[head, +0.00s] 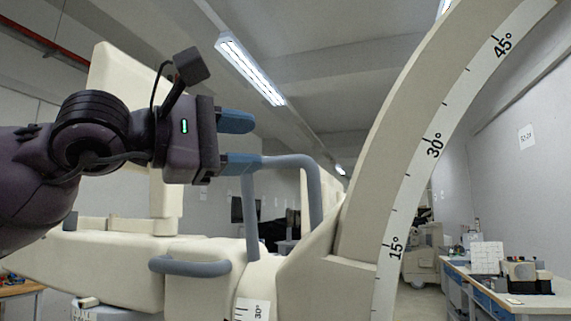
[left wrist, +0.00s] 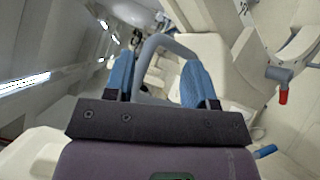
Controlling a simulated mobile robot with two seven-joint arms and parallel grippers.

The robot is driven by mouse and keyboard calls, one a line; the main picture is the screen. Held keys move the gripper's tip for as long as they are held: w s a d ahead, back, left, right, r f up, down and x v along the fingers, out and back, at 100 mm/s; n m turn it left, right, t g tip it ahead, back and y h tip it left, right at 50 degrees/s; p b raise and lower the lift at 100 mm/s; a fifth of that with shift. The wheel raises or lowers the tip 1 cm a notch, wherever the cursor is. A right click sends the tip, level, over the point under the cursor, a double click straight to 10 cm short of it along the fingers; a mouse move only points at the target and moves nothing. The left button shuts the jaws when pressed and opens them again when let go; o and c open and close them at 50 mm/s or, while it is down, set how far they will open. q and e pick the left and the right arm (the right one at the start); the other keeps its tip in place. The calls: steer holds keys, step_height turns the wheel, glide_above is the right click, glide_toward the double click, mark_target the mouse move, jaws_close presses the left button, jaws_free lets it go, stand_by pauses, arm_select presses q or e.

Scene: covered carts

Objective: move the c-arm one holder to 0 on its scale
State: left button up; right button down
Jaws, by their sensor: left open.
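The c-arm's cream arc (head: 385,150) curves up to the right from a cream holder block (head: 305,275). Its white scale (head: 412,190) shows 15°, 30° and 45°; 0 is not visible. A smaller scale label (head: 253,309) reading 30° sits lower on the cream body. A grey-blue loop handle (head: 312,190) stands upright left of the arc. My left gripper (head: 248,142) is open at the handle's upper left corner, its lower finger overlapping it. In the left wrist view the handle (left wrist: 148,60) passes between the blue fingers; contact is unclear. My right gripper is not in view.
A second grey-blue handle (head: 190,266) lies lower, across the cream body. A bench (head: 462,285) with equipment stands at the right, and another cream machine (head: 424,255) stands behind the arc. In the left wrist view a red-tipped lever (left wrist: 283,96) sticks out at the right.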

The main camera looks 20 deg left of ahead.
mark_target(275, 162)
arm_select(q)
steer(key=shift+w+a+t+y+p, duration=0.2)
steer(key=shift+w+t+y, duration=0.45)
steer(key=shift+w, duration=0.95)
steer(key=shift+w+a+t+y+p, duration=0.15)
steer(key=shift+w+t+y, duration=0.15)
steer(key=shift+w+y, duration=1)
steer(key=shift+w+a+t+y+p, duration=0.15)
steer(key=shift+w+t+y, duration=0.3)
steer(key=shift+w, duration=1.45)
steer(key=shift+p+x, duration=0.35)
steer(key=shift+x, duration=1.9)
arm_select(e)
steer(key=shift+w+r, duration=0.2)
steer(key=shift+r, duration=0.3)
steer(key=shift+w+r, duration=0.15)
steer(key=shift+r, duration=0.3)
arm_select(q)
steer(key=shift+f, duration=0.15)
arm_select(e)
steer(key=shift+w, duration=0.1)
arm_select(q)
steer(key=shift+s, duration=0.1)
steer(key=shift+c, duration=0.8)
jaws_close()
